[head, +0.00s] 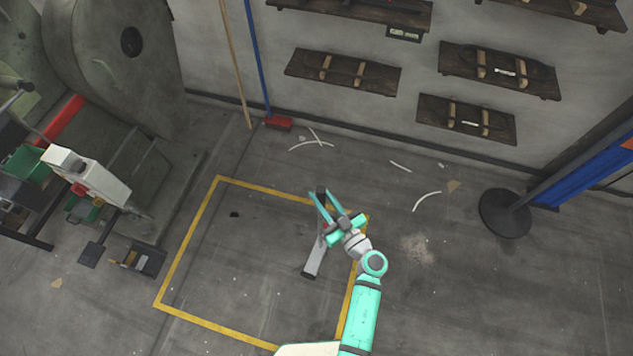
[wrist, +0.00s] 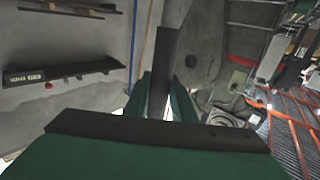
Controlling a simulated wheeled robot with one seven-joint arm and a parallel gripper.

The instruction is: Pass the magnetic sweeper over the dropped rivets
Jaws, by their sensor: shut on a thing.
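My gripper (head: 322,203) is above the floor near the upper right corner of a yellow floor outline. It is shut on a dark bar, which I take to be the handle of the magnetic sweeper (head: 314,262). The sweeper's long grey part shows below the gripper and slants down to a dark end; the arm hides some of it. Whether it touches the floor I cannot tell. In the wrist view the dark handle (wrist: 164,65) stands between the two green fingers. I cannot make out the dropped rivets clearly; only tiny specks show on the floor.
The yellow outline (head: 190,240) encloses mostly clear floor. A large grey press (head: 110,70) and a small dark bin (head: 140,259) stand left. A blue-poled broom with a red head (head: 278,123) leans on the wall. A round black post base (head: 504,214) stands right. White strips lie near the wall.

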